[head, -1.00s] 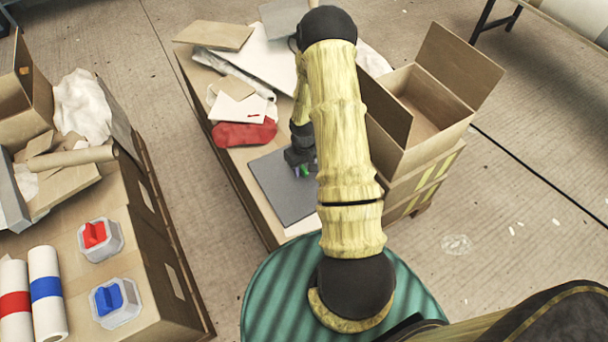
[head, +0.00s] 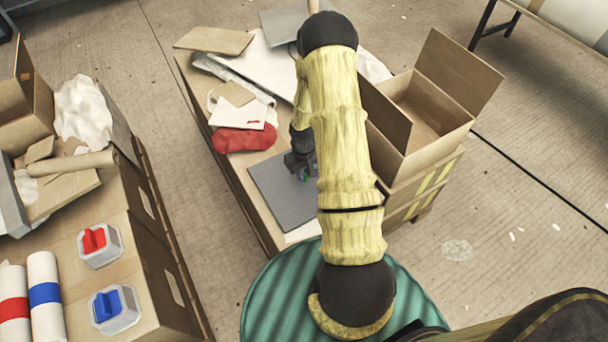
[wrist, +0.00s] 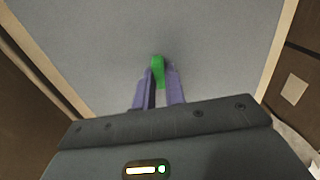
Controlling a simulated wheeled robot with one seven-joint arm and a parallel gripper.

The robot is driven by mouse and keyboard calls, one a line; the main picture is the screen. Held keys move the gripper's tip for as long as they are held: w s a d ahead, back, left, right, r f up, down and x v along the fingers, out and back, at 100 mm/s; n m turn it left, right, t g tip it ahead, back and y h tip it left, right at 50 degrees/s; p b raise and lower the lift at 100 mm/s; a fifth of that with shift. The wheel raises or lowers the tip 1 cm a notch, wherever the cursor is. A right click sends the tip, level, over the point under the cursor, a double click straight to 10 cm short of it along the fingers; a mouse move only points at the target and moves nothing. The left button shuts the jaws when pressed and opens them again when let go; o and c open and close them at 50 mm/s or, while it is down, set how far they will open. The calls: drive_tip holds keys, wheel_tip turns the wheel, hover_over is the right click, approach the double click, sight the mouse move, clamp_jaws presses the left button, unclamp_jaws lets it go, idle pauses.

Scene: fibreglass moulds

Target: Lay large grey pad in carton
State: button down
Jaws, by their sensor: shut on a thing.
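The large grey pad (head: 275,188) lies flat on the cardboard-coloured table or box top in the middle of the head view, and it fills much of the wrist view (wrist: 225,45). A small green grip tab (wrist: 157,70) stands on it. My gripper (wrist: 160,85) is above the pad, its purple fingers shut on the green tab. In the head view my gripper (head: 303,174) is partly hidden by my arm. The open carton (head: 448,134) stands to the right of my arm, flaps up, its visible inside empty.
A red bundle (head: 240,139), white sheets and cardboard pieces lie behind the pad. Another grey sheet (head: 283,22) lies at the far end. At left, a box top holds rolls and containers with a red and a blue block. Bare floor lies right of the carton.

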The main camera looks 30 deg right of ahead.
wheel_tip(320, 180, up, 10)
drive_tip(key=p, duration=0.1)
drive_tip(key=shift+f, duration=0.15)
idle(0.5)
drive_tip(key=w+a+r, duration=0.1)
drive_tip(key=w+a, duration=0.1)
drive_tip(key=a, duration=0.5)
drive_tip(key=w+a+r, duration=0.2)
drive_tip(key=a, duration=0.4)
drive_tip(key=shift+a+r, duration=0.3)
drive_tip(key=shift+a, duration=0.05)
drive_tip(key=shift+w, duration=0.15)
